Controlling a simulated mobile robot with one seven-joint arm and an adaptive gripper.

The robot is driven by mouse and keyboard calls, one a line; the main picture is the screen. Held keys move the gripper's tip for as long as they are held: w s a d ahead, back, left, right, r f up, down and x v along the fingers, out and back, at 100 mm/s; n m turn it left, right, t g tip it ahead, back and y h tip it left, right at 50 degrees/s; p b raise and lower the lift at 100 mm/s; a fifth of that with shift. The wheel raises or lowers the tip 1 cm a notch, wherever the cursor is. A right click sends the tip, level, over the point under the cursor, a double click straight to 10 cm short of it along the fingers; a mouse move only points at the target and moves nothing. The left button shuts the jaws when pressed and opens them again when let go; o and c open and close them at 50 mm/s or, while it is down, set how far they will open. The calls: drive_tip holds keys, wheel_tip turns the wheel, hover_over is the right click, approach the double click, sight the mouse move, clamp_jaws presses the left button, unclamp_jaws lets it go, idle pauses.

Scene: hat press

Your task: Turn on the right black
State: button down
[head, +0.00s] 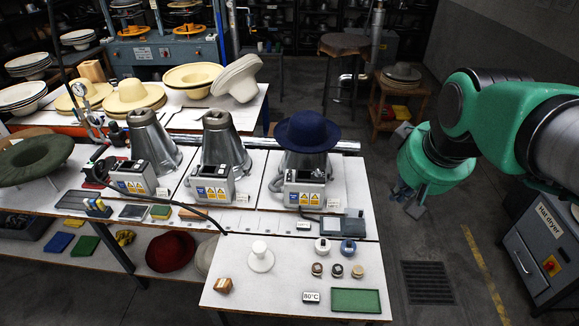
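Three metal hat-forming stations stand in a row on the white bench, each with a grey control box at its front. The right control box (303,189) has yellow and blue labels and a dark top; a dark blue hat (308,130) sits on the form behind it. The middle control box (213,183) and the left control box (133,177) look alike. No separate black switch can be made out clearly at this size. My gripper (412,202) hangs below my green arm, right of the bench and apart from the boxes. Its fingers are small and dark, so their opening is unclear.
A lower white table in front holds a white stand (260,257), several small round items and a green tray (355,301). A grey cabinet labelled "Hat dryer" (545,235) stands at the right. The floor between bench and cabinet is clear, with a drain grate (427,282).

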drive_tip(key=w+a+r+n+p, duration=0.1)
drive_tip(key=w+a+n, duration=0.1)
drive_tip(key=w, duration=0.5)
drive_tip(key=w+a+n+p, duration=0.1)
drive_tip(key=w+a+n, duration=0.15)
drive_tip(key=w, duration=0.45)
drive_tip(key=n+g+p, duration=0.3)
drive_tip(key=n+p, duration=0.3)
drive_tip(key=n, duration=0.4)
hover_over(290, 173)
drive_tip(key=s, duration=0.2)
wheel_tip(290, 173, down, 22)
drive_tip(key=shift+a+f, duration=0.1)
drive_tip(key=shift+f, duration=0.05)
drive_tip(key=shift+f, duration=0.15)
drive_tip(key=f, duration=0.4)
drive_tip(key=w+f, duration=0.1)
drive_tip(key=f, duration=0.4)
drive_tip(key=w+f+p, duration=0.1)
drive_tip(key=f, duration=0.3)
drive_tip(key=shift+f, duration=0.3)
drive_tip(key=shift+f, duration=0.1)
